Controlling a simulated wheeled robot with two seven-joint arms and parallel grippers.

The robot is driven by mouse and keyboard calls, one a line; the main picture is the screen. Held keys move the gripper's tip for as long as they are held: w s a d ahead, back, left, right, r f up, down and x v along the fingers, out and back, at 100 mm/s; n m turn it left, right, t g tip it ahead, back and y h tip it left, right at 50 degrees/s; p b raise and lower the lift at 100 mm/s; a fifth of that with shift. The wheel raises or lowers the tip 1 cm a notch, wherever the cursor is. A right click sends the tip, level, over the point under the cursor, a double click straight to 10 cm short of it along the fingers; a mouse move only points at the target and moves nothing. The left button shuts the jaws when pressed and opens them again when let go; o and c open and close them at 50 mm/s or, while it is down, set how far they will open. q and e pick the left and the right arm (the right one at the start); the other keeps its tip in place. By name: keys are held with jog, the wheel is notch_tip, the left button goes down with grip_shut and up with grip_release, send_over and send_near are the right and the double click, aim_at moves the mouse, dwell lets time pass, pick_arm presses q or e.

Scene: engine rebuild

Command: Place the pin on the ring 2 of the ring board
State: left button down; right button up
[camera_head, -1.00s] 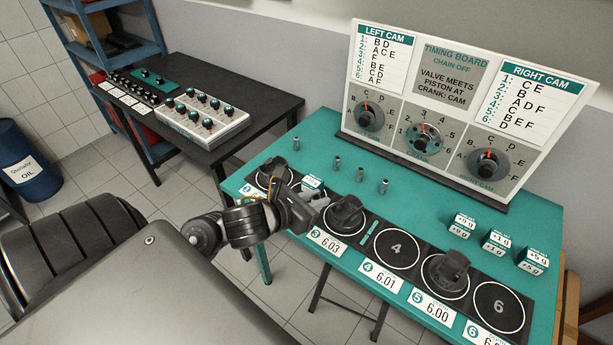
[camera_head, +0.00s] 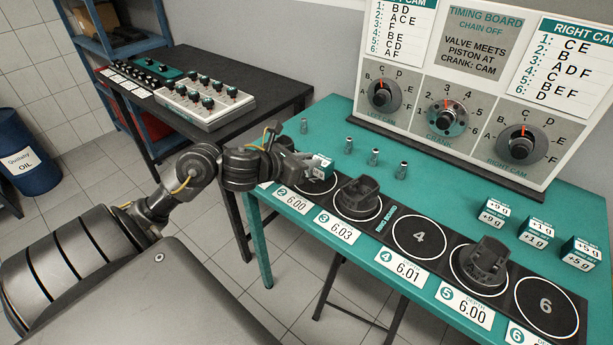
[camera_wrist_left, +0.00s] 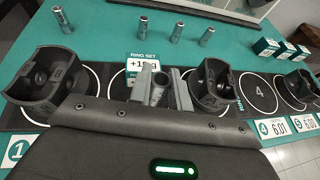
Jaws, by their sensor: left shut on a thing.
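My left gripper (camera_head: 306,163) is over the ring board (camera_head: 385,218), at ring 2 (camera_head: 318,187). In the left wrist view, its grey fingers (camera_wrist_left: 161,92) are shut on a small grey tubular pin (camera_wrist_left: 159,91), seen nearly end-on. I cannot tell whether the pin touches the board. A white and teal ring set box (camera_head: 323,168) stands right beside the fingertips at ring 2; it also shows in the left wrist view (camera_wrist_left: 140,58). Parts of ring 2's white circle show around the fingers. My right gripper is out of view.
Dark pistons stand on ring 3 (camera_head: 359,197), ring 5 (camera_head: 487,260) and, in the left wrist view, ring 1 (camera_wrist_left: 47,82). Several loose pins (camera_head: 374,157) stand behind the board. Rings 4 (camera_head: 420,237) and 6 (camera_head: 546,306) are bare. Weight boxes (camera_head: 536,233) stand at right.

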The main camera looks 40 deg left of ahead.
pick_arm(q)
jog(key=shift+w+a+f, duration=0.35)
jog(key=shift+a+f, duration=0.1)
jog(key=shift+f, duration=0.25)
notch_tip(320, 180, down, 3)
jog(key=shift+a+f, duration=0.1)
pick_arm(e)
jog(key=shift+d+f, duration=0.1)
jog(key=shift+d, duration=0.45)
pick_arm(q)
jog(key=shift+f+b, duration=0.2)
jog(key=shift+b, duration=0.15)
jog(key=c, duration=1.3)
grip_release()
pick_arm(e)
jog(key=shift+a+f, duration=0.2)
jog(key=shift+a, duration=0.25)
